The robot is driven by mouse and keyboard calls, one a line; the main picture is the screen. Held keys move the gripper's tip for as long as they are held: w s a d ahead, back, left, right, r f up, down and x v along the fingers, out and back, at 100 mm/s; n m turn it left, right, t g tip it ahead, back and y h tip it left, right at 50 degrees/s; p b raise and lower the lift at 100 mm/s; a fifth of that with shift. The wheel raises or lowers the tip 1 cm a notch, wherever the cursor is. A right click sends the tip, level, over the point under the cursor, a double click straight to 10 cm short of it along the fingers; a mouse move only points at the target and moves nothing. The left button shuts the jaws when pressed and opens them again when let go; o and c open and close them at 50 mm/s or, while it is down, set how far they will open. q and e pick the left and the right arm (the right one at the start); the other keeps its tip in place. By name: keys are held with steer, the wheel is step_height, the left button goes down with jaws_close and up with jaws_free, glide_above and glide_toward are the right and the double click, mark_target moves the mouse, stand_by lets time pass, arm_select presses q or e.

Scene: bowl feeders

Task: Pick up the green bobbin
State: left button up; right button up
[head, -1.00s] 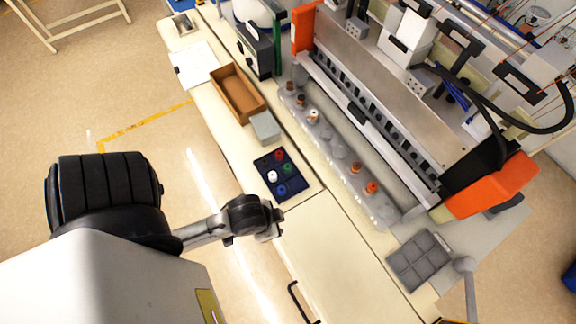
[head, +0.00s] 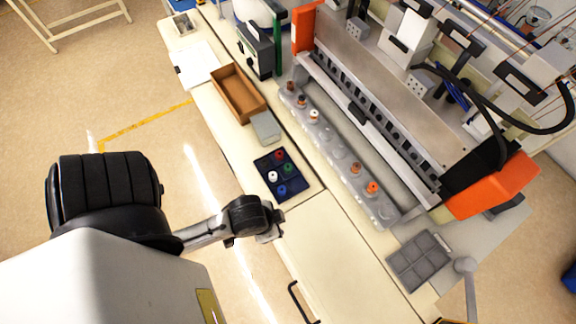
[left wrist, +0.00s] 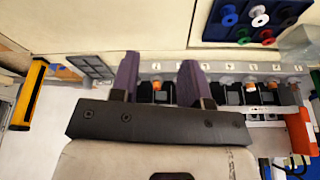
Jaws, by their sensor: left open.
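The green bobbin (head: 288,168) sits in a dark blue tray (head: 271,164) on the cream bench top, beside red, white and blue bobbins. In the left wrist view the green bobbin (left wrist: 243,37) is in the tray (left wrist: 209,32) at the upper right. My left gripper (head: 275,220) is near the bench edge, a little below the tray in the head view, apart from the bobbins. Its two purple fingers (left wrist: 158,80) are spread in the left wrist view with nothing between them. My right gripper is not in view.
A grey box (head: 266,128) and a brown open box (head: 238,93) stand beyond the tray. A grey rail (head: 334,146) with several bobbins runs along the machine (head: 390,80). A grey compartment tray (head: 419,261) lies at the lower right. The bench between the trays is clear.

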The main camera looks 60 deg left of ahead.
arm_select(q)
steer(key=shift+o, duration=0.3)
steer(key=shift+a, duration=0.15)
steer(key=o, duration=0.3)
